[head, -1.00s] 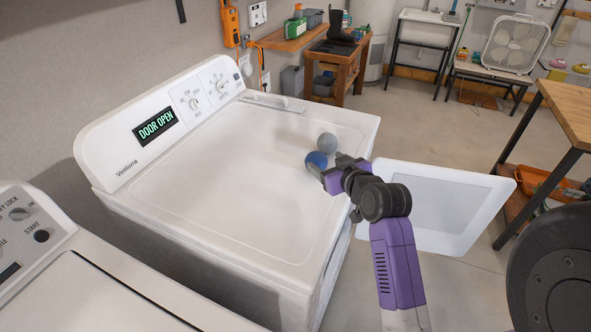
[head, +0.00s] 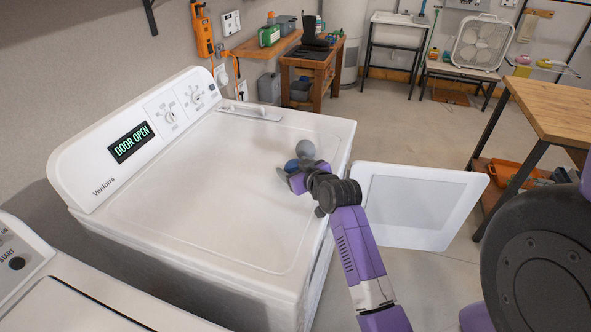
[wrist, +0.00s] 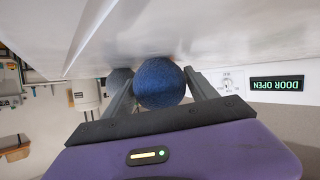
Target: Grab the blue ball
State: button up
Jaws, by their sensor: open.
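The blue ball (head: 291,165) lies on the white dryer top near its right edge, partly hidden by my gripper (head: 294,170). In the wrist view, which is upside down, the blue ball (wrist: 160,82) sits between the two fingers of my gripper (wrist: 160,88). The fingers are apart, one on each side of it. I cannot tell whether either finger touches it. A grey ball (head: 305,149) rests close behind the blue one. In the wrist view the grey ball (wrist: 118,80) shows just outside the left finger.
The dryer (head: 190,190) has a raised control panel reading DOOR OPEN (head: 131,142). Its open door (head: 415,205) sticks out at the right. A second white machine (head: 50,290) stands at the lower left. A wooden table (head: 550,112) is at the right. The dryer top left of the balls is clear.

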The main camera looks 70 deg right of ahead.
jog(key=c, duration=1.1)
jog(key=shift+r, duration=0.1)
